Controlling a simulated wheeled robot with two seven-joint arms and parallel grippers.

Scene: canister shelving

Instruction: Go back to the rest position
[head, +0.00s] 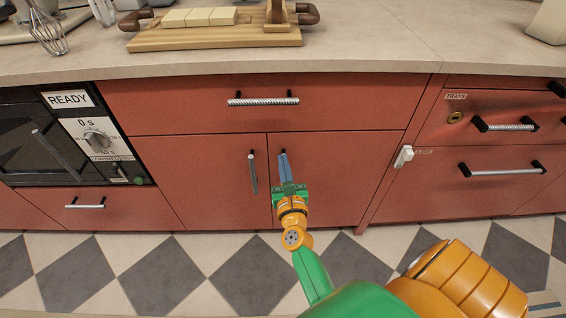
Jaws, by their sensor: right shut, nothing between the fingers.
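My right gripper (285,165) is in the middle of the head view, at the end of my green and orange arm, which comes in from the lower right. Its blue fingers are together with nothing between them. It points at the red lower cabinet doors (208,172) and covers much of the right door's handle, whose top end shows just beyond the fingertips. I cannot tell whether the fingers touch that handle. Both doors look shut. My left gripper is not in the picture.
A counter (370,45) runs above the cabinets, with a wooden board (165,40) bearing pale blocks and a whisk (47,30). A black appliance marked READY (68,100) is at left. Drawers with bar handles (503,170) are at right. The checkered floor (165,270) in front looks clear.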

